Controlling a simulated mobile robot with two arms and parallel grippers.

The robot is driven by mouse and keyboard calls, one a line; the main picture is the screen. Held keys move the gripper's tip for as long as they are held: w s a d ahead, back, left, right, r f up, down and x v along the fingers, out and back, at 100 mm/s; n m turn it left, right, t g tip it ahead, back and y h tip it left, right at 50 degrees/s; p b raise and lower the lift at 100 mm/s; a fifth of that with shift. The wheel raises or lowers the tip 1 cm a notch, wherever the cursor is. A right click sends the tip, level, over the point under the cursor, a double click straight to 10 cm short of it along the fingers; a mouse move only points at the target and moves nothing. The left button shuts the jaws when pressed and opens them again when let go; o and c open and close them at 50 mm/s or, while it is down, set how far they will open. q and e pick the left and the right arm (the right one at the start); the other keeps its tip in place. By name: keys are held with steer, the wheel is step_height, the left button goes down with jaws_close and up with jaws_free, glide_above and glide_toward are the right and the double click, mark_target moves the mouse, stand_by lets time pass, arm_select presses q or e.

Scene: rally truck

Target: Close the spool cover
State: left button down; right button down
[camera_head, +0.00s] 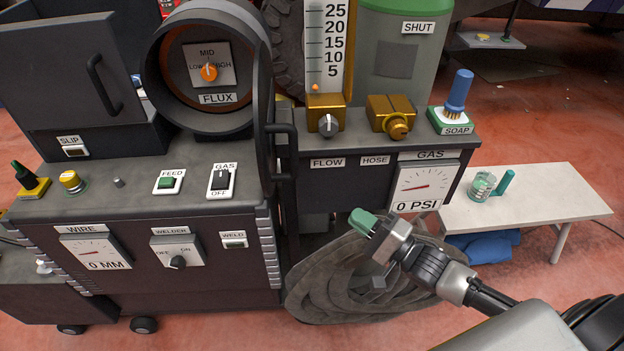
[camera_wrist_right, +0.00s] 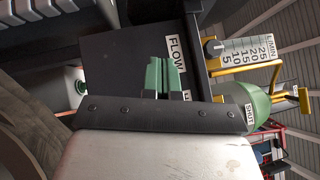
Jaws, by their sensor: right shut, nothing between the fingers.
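Nothing in view is labelled as the spool cover, so I cannot tell for certain which part it is. A round dark cover (camera_head: 262,112) with a handle (camera_head: 281,129) stands swung open, nearly edge-on, at the right of the round flux housing (camera_head: 160,72). A dark panel (camera_head: 60,75) with a bar handle (camera_head: 98,84) is at the far left of the welder. My right gripper (camera_head: 364,222) is shut and empty, right of and below the round cover, apart from it. Its green fingertips show in the right wrist view (camera_wrist_right: 164,77). My left gripper is not in view.
The welder cabinet top (camera_head: 125,205) carries switches. Right of it stand the gas cabinet (camera_head: 350,178) and a soap brush (camera_head: 457,95). A coiled hose (camera_head: 340,290) lies below my right gripper. A white bench (camera_head: 550,195) is at right. Red floor is open beyond it.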

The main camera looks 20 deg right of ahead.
steer(key=w+a+r+m+y+p, duration=0.1)
steer(key=w+a+r+p, duration=0.4)
steer(key=w+a+r, duration=0.1)
steer(key=shift+w+a+r+y, duration=0.3)
steer(key=shift+w+a, duration=0.45)
steer(key=shift+w, duration=0.25)
steer(key=shift+f, duration=0.1)
